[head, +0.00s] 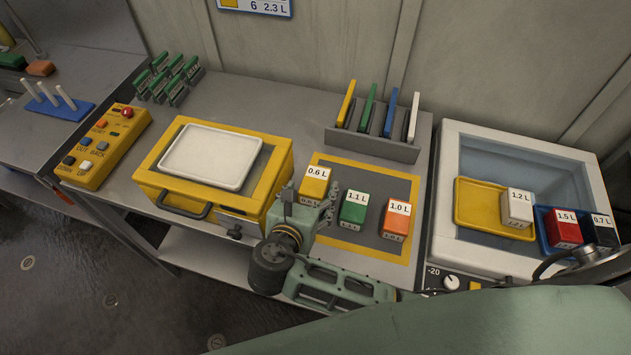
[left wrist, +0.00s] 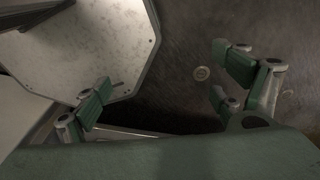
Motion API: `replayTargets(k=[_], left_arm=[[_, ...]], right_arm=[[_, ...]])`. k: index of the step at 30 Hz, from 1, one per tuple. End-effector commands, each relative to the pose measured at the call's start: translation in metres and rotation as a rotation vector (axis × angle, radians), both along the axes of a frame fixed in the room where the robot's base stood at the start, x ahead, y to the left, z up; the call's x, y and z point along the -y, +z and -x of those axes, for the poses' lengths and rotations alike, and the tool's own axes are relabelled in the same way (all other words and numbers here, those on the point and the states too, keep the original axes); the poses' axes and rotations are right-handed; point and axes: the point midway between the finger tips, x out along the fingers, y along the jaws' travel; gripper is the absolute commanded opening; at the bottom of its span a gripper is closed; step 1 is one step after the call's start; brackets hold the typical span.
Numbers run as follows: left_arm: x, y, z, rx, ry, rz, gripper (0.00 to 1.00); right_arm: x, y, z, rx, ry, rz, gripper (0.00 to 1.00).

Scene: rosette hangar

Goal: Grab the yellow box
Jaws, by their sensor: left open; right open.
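The yellow box (head: 314,181), labelled 0.6 L, stands on the grey mat with a yellow border (head: 362,169). My right gripper (head: 328,207) is open just in front of the box, beside its lower right side. Its fingers hide part of the box's lower front, and I cannot tell whether they touch it. In the left wrist view my left gripper (left wrist: 160,92) is open and empty, above the floor and a pale metal panel. It is not seen in the head view.
A green box (head: 354,209) and an orange box (head: 396,219) stand right of the yellow one. A yellow case with a white tray (head: 210,156) sits left. A rack (head: 372,145) with coloured plates stands behind. A basin (head: 480,147) is at right.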

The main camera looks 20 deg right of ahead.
Motion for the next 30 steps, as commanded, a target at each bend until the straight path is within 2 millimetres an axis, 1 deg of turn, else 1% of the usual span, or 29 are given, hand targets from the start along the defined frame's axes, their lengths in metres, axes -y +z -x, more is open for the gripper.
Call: replayTargets(k=[1, 3, 7, 10, 13, 16, 17, 30], left_arm=[[-0.002, 0.006, 0.004, -0.005, 0.0, -0.003, 0.89], [-0.004, 0.01, 0.007, -0.009, 0.0, -0.005, 0.89], [-0.004, 0.012, 0.004, -0.005, 0.001, -0.004, 0.89], [-0.001, 0.013, -0.005, 0.007, 0.002, -0.001, 0.89], [0.003, 0.014, -0.016, 0.024, 0.004, 0.006, 0.89], [0.008, 0.014, -0.022, 0.034, 0.004, 0.011, 0.89], [0.008, 0.014, -0.022, 0.034, 0.004, 0.011, 0.89], [0.006, 0.013, -0.009, 0.014, 0.004, 0.008, 0.89]], right_arm=[[0.006, 0.001, -0.007, 0.001, -0.003, 0.005, 0.69], [0.012, -0.004, -0.015, 0.001, -0.003, 0.005, 0.69], [0.02, -0.013, -0.027, 0.0, -0.002, 0.004, 0.69], [0.022, -0.017, -0.031, 0.0, 0.0, 0.002, 0.69], [0.022, -0.018, -0.032, -0.001, 0.0, 0.001, 0.69], [0.022, -0.018, -0.032, 0.0, -0.001, 0.0, 0.69], [0.022, -0.018, -0.032, 0.0, -0.001, 0.0, 0.67], [0.022, -0.017, -0.031, 0.0, -0.001, 0.0, 0.29]])
